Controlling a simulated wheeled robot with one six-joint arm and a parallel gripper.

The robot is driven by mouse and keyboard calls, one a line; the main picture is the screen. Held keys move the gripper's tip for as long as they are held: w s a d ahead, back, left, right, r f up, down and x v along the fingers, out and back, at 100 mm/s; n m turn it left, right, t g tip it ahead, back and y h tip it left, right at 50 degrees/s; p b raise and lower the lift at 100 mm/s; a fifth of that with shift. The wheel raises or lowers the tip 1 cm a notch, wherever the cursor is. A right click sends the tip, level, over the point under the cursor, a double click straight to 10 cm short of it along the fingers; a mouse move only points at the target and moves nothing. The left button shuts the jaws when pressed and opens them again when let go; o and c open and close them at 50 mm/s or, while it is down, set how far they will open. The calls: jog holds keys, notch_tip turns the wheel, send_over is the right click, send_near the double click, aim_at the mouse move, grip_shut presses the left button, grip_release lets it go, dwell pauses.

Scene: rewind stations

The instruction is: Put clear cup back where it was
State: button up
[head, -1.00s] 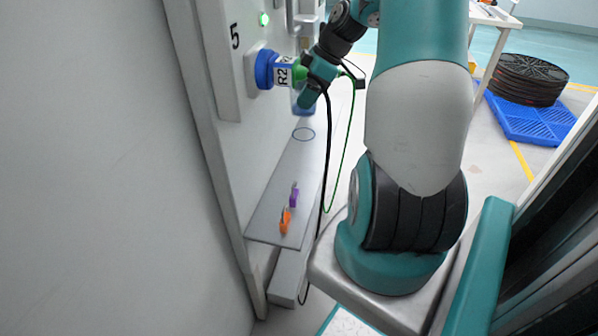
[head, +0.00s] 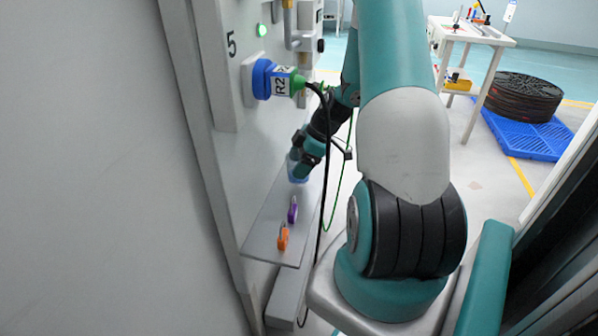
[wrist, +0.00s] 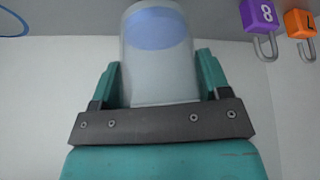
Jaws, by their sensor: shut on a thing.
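The clear cup (wrist: 157,80), with a blue area showing at its far end, is between the two fingers of my gripper (wrist: 157,82) in the wrist view. My gripper is shut on it. In the head view my gripper (head: 306,152) is low over the grey shelf (head: 268,235), and a bluish part of the cup (head: 298,176) shows under it. I cannot tell whether the cup touches the shelf. A blue ring mark (wrist: 12,22) on the shelf shows in part at the upper left of the wrist view, apart from the cup. My arm hides it in the head view.
A purple padlock (head: 292,211) and an orange padlock (head: 283,237) lie on the near part of the shelf. Above, a blue and green connector labelled R2 (head: 280,81) projects from the panel, its black cable hanging close to my arm. A green lamp (head: 261,30) is lit.

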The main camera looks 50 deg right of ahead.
jog(key=shift+f, duration=1.35)
jog(key=shift+f, duration=0.2)
jog(key=o, duration=1)
jog(key=shift+r, duration=0.1)
jog(key=shift+r, duration=0.25)
jog(key=p+v, duration=0.1)
jog(key=v, duration=1)
jog(key=shift+s+d+r, duration=0.15)
jog(key=shift+d+r, duration=0.05)
jog(key=shift+r, duration=0.05)
